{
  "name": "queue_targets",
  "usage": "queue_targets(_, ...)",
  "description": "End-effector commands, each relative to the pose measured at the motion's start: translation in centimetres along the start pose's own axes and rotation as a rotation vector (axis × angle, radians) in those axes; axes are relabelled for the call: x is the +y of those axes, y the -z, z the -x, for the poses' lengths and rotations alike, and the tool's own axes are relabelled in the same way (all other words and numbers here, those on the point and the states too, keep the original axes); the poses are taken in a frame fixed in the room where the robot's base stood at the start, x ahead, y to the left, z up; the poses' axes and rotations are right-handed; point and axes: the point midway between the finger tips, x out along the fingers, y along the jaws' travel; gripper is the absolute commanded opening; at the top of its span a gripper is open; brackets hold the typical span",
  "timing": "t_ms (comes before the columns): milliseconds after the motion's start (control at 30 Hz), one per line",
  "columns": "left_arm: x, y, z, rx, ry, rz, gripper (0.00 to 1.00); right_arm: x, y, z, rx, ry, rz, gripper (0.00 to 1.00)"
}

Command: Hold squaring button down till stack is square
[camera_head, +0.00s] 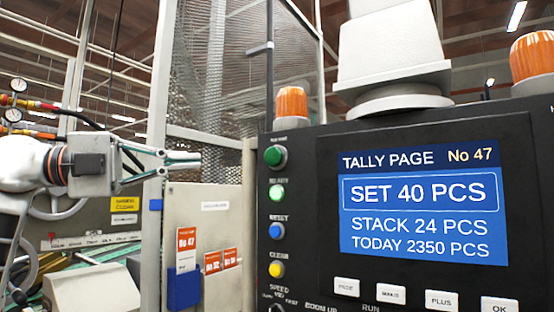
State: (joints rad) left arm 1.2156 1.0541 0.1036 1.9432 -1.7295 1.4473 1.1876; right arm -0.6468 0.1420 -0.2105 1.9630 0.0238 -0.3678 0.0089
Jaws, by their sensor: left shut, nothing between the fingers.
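My left gripper (196,160) reaches in from the left with its fingers shut and empty. In the picture its tips lie left of the black control panel (318,215), with a visible gap to the panel's buttons. On the panel's left side are a green button (275,156), a lit pale green one (276,191), a blue one (276,231) and a yellow one (276,269). I cannot make out a button marked for squaring, nor the stack itself. The screen (423,240) reads "SET 40 PCS", "STACK 24 PCS" and "TODAY 2350 PCS". My right gripper is not in view.
Keys including PLUS (441,300) and OK (499,305) line the panel's bottom edge. Orange beacons (291,104) stand on top. A mesh guard (222,70) and a pale cabinet (215,225) with orange labels are behind the gripper. Pressure gauges (13,115) and hoses are at left.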

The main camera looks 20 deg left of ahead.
Motion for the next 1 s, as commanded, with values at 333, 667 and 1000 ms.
queue_targets(333, -0.4, 0.0, 0.5, -0.013, -0.001, -0.001, 0.00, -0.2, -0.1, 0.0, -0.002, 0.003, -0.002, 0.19)
queue_targets(667, -0.5, 0.0, -0.4, -0.011, 0.000, -0.002, 0.00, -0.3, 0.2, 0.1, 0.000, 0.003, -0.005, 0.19)
queue_targets(1000, -0.7, 0.1, -6.4, -0.007, 0.001, -0.002, 0.00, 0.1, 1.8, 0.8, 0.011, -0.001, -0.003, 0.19)
